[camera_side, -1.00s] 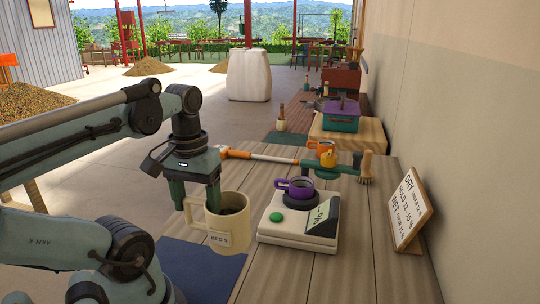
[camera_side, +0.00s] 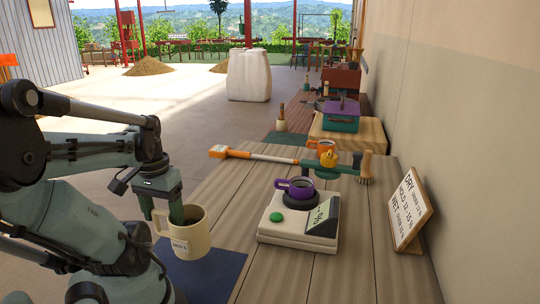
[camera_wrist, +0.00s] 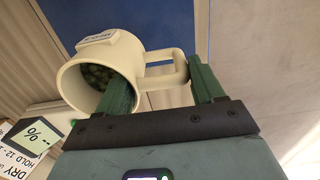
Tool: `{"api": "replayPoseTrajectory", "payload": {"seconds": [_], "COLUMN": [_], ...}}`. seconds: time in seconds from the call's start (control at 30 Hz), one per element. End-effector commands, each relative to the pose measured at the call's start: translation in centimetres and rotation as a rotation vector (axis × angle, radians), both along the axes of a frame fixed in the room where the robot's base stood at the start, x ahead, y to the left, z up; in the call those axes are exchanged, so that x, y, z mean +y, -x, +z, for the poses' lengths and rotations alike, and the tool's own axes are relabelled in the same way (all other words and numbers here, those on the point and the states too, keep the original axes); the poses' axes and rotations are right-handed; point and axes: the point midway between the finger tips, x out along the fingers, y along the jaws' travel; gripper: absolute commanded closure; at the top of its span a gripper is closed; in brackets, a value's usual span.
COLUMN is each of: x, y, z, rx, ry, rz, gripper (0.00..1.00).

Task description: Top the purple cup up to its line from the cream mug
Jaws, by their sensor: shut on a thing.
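The purple cup (camera_side: 294,188) stands upright on the dark round plate of a white scale with a green button. Its contents and line cannot be made out. My gripper (camera_side: 168,217) is shut on the handle of the cream mug (camera_side: 190,240), left of the scale and over the blue mat. In the wrist view the fingers (camera_wrist: 165,90) close around the handle of the mug (camera_wrist: 125,50), and green beans (camera_wrist: 97,76) show inside. The mug looks about upright in the side view. I cannot tell whether its base touches the mat.
The scale (camera_side: 298,236) has a tilted display. A sign (camera_side: 408,210) stands at the right by the wall. The blue mat (camera_side: 215,275) is at front.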

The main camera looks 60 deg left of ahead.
Motion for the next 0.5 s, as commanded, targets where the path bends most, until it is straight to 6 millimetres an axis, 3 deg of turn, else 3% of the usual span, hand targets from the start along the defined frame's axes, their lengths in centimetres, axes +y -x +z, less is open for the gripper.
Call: {"api": "replayPoseTrajectory", "payload": {"seconds": [0.3,0.5], "x": [0.0,0.0], "y": [-0.1,0.0], "z": [-2.7,-3.4], "rx": [0.000,0.000], "ry": [0.000,0.000], "rz": [0.000,0.000], "gripper": [0.74,0.74]}}
